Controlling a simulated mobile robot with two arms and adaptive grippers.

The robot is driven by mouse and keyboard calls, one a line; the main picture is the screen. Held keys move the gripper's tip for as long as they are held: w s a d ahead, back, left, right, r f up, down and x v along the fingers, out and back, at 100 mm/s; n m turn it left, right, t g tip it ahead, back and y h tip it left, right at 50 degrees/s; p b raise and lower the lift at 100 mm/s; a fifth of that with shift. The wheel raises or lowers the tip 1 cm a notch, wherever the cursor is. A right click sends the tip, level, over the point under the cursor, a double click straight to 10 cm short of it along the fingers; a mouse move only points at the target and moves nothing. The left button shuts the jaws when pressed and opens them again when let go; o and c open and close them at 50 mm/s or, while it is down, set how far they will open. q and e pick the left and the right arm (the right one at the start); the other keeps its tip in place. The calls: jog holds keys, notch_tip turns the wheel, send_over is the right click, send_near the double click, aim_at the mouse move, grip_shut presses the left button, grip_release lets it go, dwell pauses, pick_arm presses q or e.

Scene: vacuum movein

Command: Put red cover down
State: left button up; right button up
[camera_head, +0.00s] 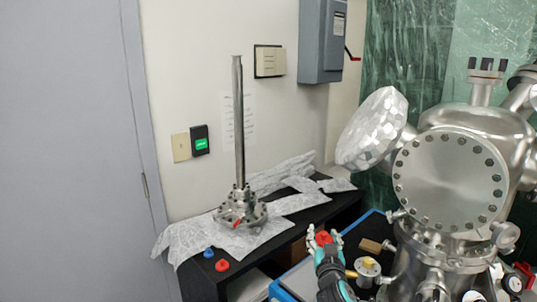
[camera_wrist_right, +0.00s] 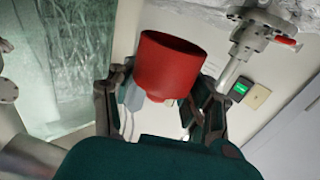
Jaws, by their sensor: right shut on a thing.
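My right gripper (camera_head: 323,242) is shut on a red cover (camera_head: 323,237), held up between the black shelf unit and the steel chamber. In the right wrist view the red cover (camera_wrist_right: 170,62) is a cup-like cylinder with a narrower lower end, sitting between the two fingers. Whether it touches anything besides the fingers I cannot tell. A second small red piece (camera_head: 222,265) lies on the front of the black table top (camera_head: 200,280), near a small blue piece (camera_head: 209,253). My left gripper is not in view.
A tall steel tube on a flanged base (camera_head: 240,207) stands on crumpled foil (camera_head: 185,238) on the black table. The large steel chamber (camera_head: 450,180) fills the right side. A blue-edged cart (camera_head: 283,291) holds a small brown block (camera_head: 371,245). A grey door is at left.

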jog(key=s, duration=0.3)
jog(key=shift+s+r, duration=0.15)
jog(key=shift+r, duration=0.2)
send_near(325, 237)
jog(key=s+d+f, duration=0.3)
jog(key=s, duration=0.7)
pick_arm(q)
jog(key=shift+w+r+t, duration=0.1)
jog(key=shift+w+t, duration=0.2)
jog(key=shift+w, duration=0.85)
pick_arm(e)
jog(key=s+d+y, duration=0.1)
jog(key=s, duration=1.4)
jog(key=shift+s+f+n, duration=0.2)
jog(key=shift+f+n, duration=0.1)
jog(key=shift+f, duration=0.1)
jog(key=shift+w+d, duration=0.1)
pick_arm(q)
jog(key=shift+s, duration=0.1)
